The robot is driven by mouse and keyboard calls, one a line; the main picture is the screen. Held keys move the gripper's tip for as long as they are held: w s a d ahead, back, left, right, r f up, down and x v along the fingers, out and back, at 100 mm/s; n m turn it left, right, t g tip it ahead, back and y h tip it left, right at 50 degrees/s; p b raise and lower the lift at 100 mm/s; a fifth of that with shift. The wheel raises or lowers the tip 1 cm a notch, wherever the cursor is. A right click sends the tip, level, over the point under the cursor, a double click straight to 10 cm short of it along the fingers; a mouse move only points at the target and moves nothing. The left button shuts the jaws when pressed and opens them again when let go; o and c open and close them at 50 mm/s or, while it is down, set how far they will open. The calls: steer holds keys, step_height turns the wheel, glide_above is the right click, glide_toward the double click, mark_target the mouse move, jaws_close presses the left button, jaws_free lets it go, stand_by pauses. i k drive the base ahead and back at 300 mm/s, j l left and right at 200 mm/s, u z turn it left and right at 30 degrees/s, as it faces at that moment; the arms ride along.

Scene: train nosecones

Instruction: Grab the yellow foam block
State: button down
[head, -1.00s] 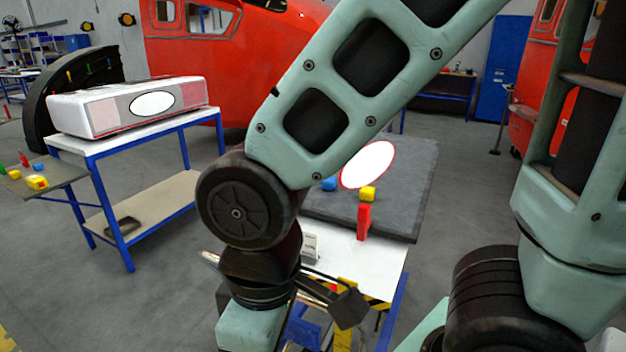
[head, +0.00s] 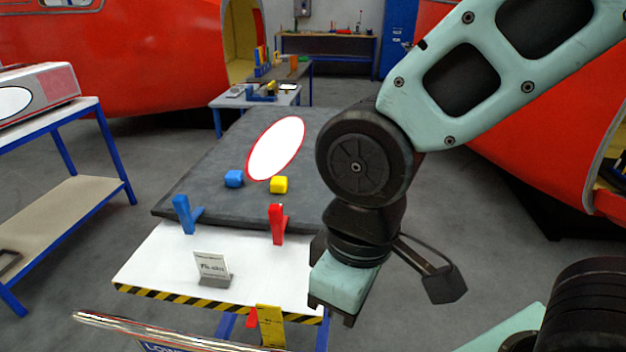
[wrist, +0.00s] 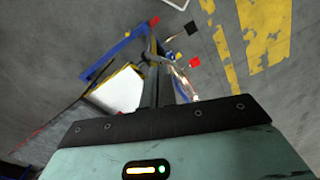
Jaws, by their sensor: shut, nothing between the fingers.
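The yellow foam block (head: 279,185) sits on the dark grey slab (head: 200,205) on the white table, at the lower right of a white oval with a red rim (head: 276,149). A blue block (head: 234,178) lies to its left. My gripper (wrist: 156,62) is shut and empty, with its dark fingers together in the wrist view. In the head view its teal body hangs right of the table's near corner, to the right of and nearer than the yellow block, and clearly apart from it. I cannot make out the block for sure in the wrist view.
A red clamp (head: 277,224) stands just in front of the yellow block, and a blue clamp (head: 184,214) stands at the left. A small sign (head: 212,268) is on the white tabletop (head: 150,265). Another blue-framed table (head: 75,195) is at the left.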

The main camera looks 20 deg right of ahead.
mark_target(279, 185)
steer(key=i+l+u, duration=0.15)
steer(key=l, duration=0.15)
steer(key=i+l+u, duration=0.15)
steer(key=l, duration=0.2)
steer(key=i+l+u, duration=0.15)
steer(key=l, duration=0.2)
steer(key=i+l+u, duration=0.2)
steer(key=l, duration=0.15)
steer(key=l+u, duration=0.15)
steer(key=l, duration=0.2)
